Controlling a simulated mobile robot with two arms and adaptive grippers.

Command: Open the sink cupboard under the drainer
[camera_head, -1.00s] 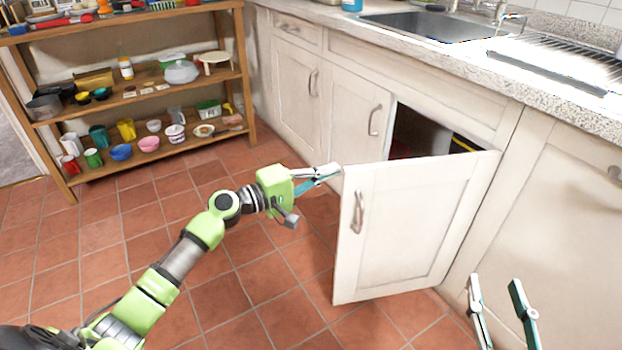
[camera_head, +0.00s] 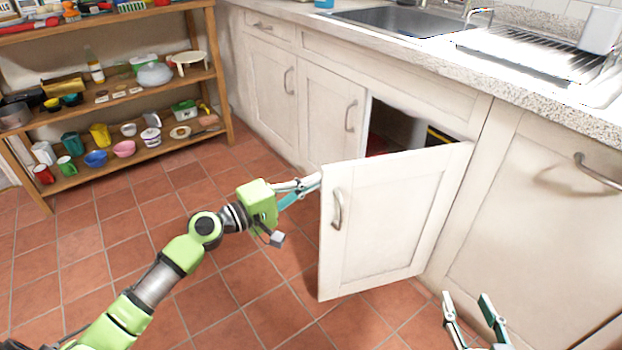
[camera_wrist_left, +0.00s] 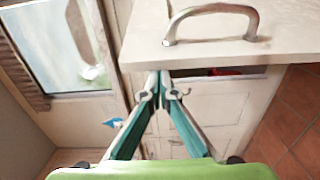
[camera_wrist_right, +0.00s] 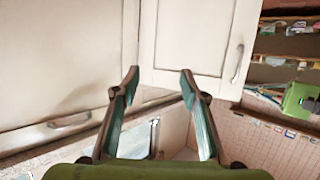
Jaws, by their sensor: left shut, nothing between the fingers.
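The sink cupboard door (camera_head: 385,225) under the drainer (camera_head: 540,55) stands swung well out, hinged on its right. My right gripper (camera_head: 466,297) is open and empty, low in front of the right-hand cupboard.
A closed cupboard door (camera_head: 330,112) is left of the opening. Another closed front (camera_head: 545,190) is at the right, with a handle (camera_head: 598,172). The sink (camera_head: 400,20) is set in the worktop. A wooden shelf (camera_head: 225,90) with crockery stands at left. Tiled floor (camera_head: 215,300) is free.

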